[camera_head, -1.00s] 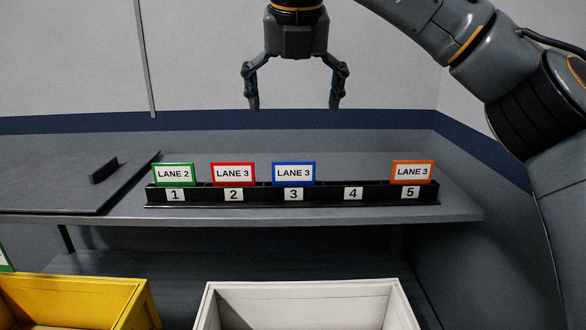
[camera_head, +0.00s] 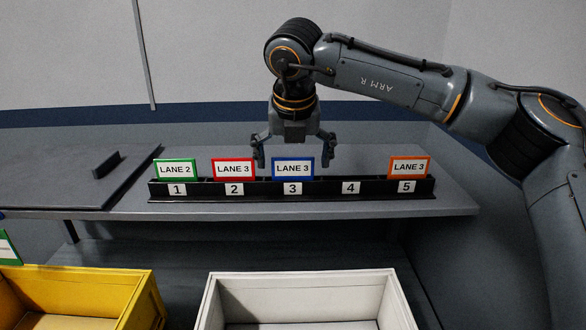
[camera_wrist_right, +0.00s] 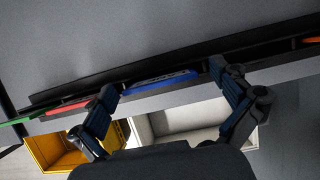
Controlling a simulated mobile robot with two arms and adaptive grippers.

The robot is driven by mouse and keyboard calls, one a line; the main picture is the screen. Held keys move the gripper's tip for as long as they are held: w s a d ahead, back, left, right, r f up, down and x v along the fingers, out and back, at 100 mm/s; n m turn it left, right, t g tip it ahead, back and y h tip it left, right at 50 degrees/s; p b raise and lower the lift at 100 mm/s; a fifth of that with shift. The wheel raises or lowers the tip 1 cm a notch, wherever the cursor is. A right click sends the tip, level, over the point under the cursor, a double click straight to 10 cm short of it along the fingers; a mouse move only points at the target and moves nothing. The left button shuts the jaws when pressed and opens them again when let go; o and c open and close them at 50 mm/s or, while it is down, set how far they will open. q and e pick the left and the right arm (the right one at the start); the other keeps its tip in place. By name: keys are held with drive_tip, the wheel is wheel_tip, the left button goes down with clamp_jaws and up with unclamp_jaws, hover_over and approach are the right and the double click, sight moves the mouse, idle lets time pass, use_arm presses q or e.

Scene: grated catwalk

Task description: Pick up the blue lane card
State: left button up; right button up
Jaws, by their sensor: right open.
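The blue lane card (camera_head: 293,169) reads LANE 3 and stands upright in slot 3 of the black numbered rack (camera_head: 350,198). My right gripper (camera_head: 293,165) is open, pointing down, with one finger on each side of the blue card and apart from it. In the right wrist view the blue card (camera_wrist_right: 158,82) shows edge-on between the two open fingers (camera_wrist_right: 170,110), nothing held. My left gripper is not in view.
A green card (camera_head: 175,169) is in slot 1, a red card (camera_head: 233,169) in slot 2 and an orange card (camera_head: 409,168) in slot 5. Slot 4 is empty. A yellow bin (camera_head: 140,290) and a white bin (camera_head: 300,272) stand below the shelf.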

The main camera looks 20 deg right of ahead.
drive_tip(key=shift+w+f, duration=0.1)
drive_tip(key=shift+f, duration=0.1)
drive_tip(key=c, duration=1.1)
drive_tip(key=shift+r, duration=0.15)
